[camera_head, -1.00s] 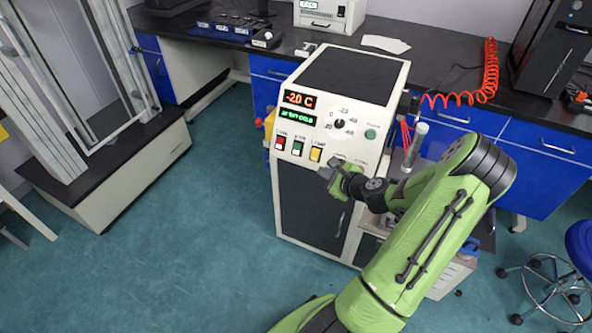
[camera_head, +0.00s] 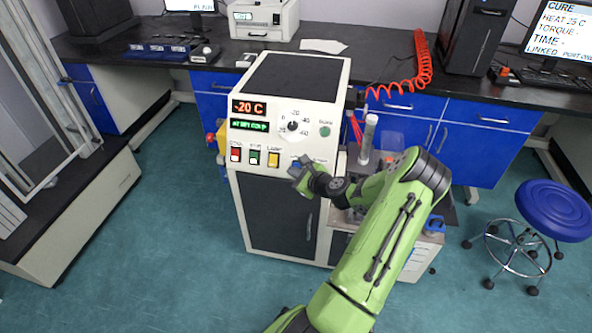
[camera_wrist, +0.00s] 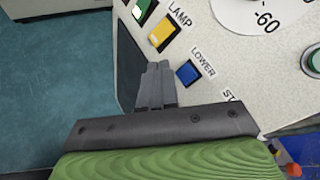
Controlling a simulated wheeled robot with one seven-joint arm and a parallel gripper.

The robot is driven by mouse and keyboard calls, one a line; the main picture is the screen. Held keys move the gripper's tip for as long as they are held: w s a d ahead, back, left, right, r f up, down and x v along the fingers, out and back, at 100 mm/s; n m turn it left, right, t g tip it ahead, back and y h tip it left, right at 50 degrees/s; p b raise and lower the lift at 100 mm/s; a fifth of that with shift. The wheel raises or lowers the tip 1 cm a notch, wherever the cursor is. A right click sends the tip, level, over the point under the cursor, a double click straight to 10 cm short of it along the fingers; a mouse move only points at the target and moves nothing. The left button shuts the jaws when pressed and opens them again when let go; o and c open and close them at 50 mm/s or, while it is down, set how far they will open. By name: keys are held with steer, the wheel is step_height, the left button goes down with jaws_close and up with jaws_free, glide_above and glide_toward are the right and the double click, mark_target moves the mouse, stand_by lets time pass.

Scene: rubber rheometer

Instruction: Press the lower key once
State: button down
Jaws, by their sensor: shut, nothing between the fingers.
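The lower key is a blue square button (camera_wrist: 188,72) labelled LOWER on the machine's pale sloped panel in the wrist view. My gripper (camera_wrist: 157,68) is shut and empty, its fingertips just left of the blue key in that picture. I cannot tell the gap between fingertips and panel. The machine (camera_head: 285,190) is a white cabinet with a red -20 C display (camera_head: 256,107) and a green text display.
A yellow LAMP key (camera_wrist: 162,35) and a green key (camera_wrist: 146,12) lie up-left of the blue key. A round green button (camera_wrist: 314,60) is at the right. A dial (camera_head: 293,126) sits above. A blue stool (camera_head: 553,208) stands right; the floor at left is clear.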

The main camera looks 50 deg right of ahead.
steer(key=shift+w+d+f, duration=0.25)
steer(key=shift+d+f, duration=0.15)
steer(key=shift+d, duration=0.2)
steer(key=shift+w+d+f, duration=0.25)
steer(key=shift+d+f, duration=0.1)
steer(key=shift+d, duration=0.25)
steer(key=shift+d, duration=0.1)
stand_by(1.0)
steer(key=shift+w+d+f, duration=0.15)
steer(key=shift+d, duration=0.1)
